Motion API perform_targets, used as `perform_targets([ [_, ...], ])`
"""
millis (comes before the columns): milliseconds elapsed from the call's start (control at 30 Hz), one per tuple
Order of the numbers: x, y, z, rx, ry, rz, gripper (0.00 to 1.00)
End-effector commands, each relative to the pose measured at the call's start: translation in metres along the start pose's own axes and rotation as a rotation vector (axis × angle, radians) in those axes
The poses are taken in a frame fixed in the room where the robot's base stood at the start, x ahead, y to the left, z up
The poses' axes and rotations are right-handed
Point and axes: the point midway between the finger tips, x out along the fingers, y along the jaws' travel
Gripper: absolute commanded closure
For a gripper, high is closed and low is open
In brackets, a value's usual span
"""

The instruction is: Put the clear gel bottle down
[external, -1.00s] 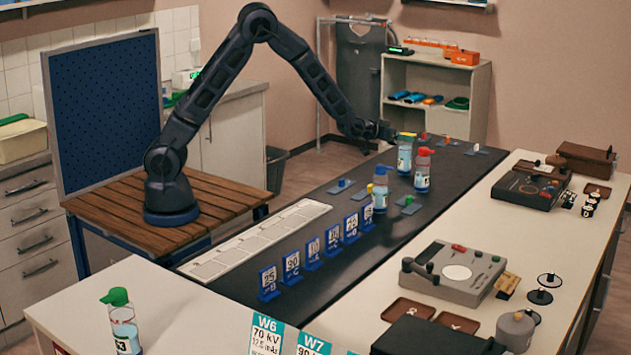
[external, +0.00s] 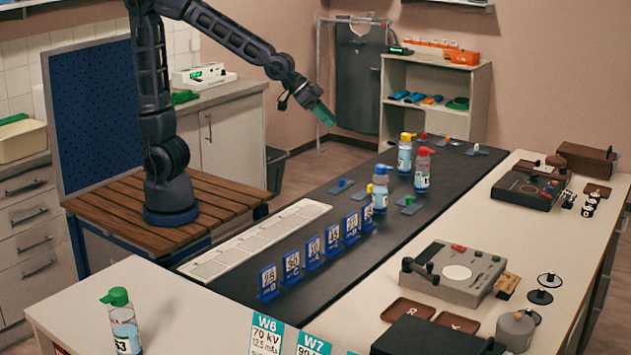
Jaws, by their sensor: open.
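Several clear gel bottles with pale blue contents stand upright. The yellow-capped bottle (external: 405,158) stands on the far part of the dark table top. The red-capped bottle (external: 422,173) stands close to its right and a little nearer. The blue-capped bottle (external: 380,192) stands nearer, by the row of number cards. A green-capped bottle (external: 124,330) stands apart on the white counter at front left. My gripper (external: 324,114) is open, with nothing seen in it. It is in the air, left of and above the yellow-capped bottle, well clear of it.
Blue number cards (external: 312,250) stand in a row on the dark table top (external: 345,283). A white compartment strip (external: 255,240) lies along its left edge. Small pads with coloured knobs lie near the bottles. A grey control box (external: 455,272) sits on the white counter at right.

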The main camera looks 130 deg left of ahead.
Motion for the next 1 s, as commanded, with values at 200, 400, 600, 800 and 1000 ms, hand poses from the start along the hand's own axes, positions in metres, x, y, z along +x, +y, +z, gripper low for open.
perform_targets([
  [200, -0.070, 0.046, 0.057, 0.118, -0.110, 0.077, 0.26],
  [400, -0.129, 0.069, 0.116, 0.237, -0.210, 0.125, 0.26],
  [600, -0.182, 0.074, 0.178, 0.360, -0.304, 0.154, 0.26],
  [800, -0.216, 0.068, 0.223, 0.449, -0.369, 0.163, 0.26],
  [1000, -0.227, 0.064, 0.240, 0.482, -0.396, 0.163, 0.26],
])
